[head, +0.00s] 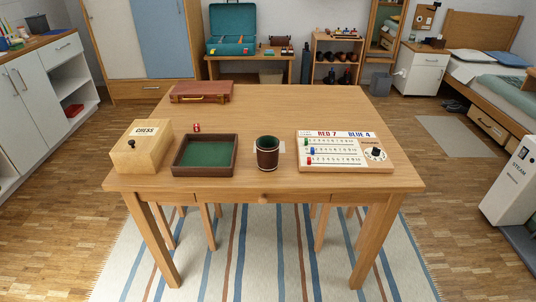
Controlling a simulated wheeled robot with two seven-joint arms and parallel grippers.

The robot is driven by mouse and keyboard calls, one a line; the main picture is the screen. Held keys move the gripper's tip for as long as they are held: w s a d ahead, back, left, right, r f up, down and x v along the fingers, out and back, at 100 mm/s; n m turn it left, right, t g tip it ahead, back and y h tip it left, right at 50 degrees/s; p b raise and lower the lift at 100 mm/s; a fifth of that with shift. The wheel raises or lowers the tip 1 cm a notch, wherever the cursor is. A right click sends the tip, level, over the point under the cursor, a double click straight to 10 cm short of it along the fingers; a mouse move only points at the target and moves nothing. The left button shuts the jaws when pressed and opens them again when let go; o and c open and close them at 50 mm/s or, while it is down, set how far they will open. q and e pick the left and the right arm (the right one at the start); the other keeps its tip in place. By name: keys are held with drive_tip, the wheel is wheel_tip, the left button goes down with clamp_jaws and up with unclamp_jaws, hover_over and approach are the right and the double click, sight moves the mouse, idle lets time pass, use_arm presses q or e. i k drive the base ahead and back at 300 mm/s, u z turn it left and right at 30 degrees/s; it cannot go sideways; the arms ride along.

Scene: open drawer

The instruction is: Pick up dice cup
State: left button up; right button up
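The dice cup (267,158) stands upright on the wooden table (300,108). It is dark brown with pale bands and a dark green inside. It stands between the green-lined tray and the white score board, near the table's front edge. I cannot make out anything inside it. Neither of my grippers shows in the head view.
A dark tray with green felt (207,153) is left of the cup, with red dice (196,127) behind it. A wooden chess box (142,147) stands further left. A score board (345,150) lies right. A brown case (201,92) lies at the back left. The back right is clear.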

sight(267, 146)
drive_tip(key=u, duration=0.05)
drive_tip(key=k, duration=0.5)
drive_tip(key=z, duration=0.75)
drive_tip(key=i, duration=1)
drive_tip(key=z, duration=0.1)
